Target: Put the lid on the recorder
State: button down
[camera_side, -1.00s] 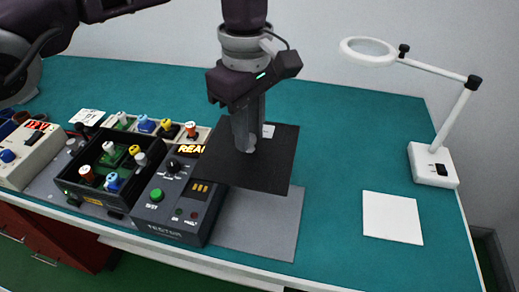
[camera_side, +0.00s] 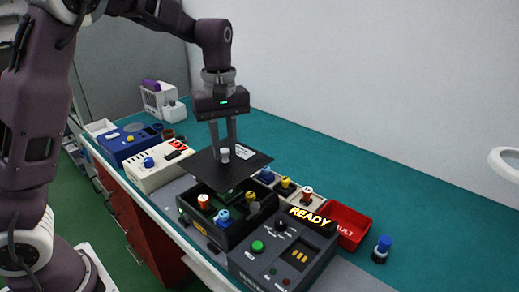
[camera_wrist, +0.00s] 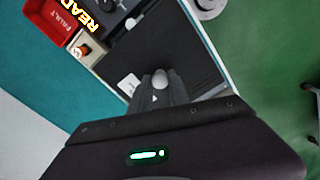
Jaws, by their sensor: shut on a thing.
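The lid (camera_side: 240,168) is a flat black plate with a pale round knob (camera_side: 224,157) and a white label. My gripper (camera_side: 224,150) is shut on the knob and holds the lid roughly level. In the side view the lid hangs over the back part of an open black box (camera_side: 205,228), apparently the recorder. Several coloured plugs stand in the box. The lid hides the box's back; the exact gap is hard to judge. In the wrist view the lid (camera_wrist: 180,55) fills the middle, with the knob (camera_wrist: 160,78) between my fingers (camera_wrist: 160,90), and hides what lies below.
The tester (camera_side: 285,258), its display reading READY, stands against the box's right. A red FAULT bin (camera_side: 352,226) and a blue-capped item (camera_side: 382,250) are farther right. A cream unit (camera_side: 158,174) and a blue unit (camera_side: 122,148) stand left.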

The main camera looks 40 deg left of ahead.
aim_at(223, 155)
notch_tip(223, 155, down, 9)
jog(key=shift+s+a+f, duration=0.15)
jog(key=shift+a+f, duration=0.05)
dwell(0.5)
jog(key=shift+f, duration=0.45)
dwell(1.5)
jog(key=c, duration=1.2)
grip_release()
jog(key=shift+o, duration=0.2)
jog(key=shift+r, duration=2.5)
jog(key=shift+r, duration=2)
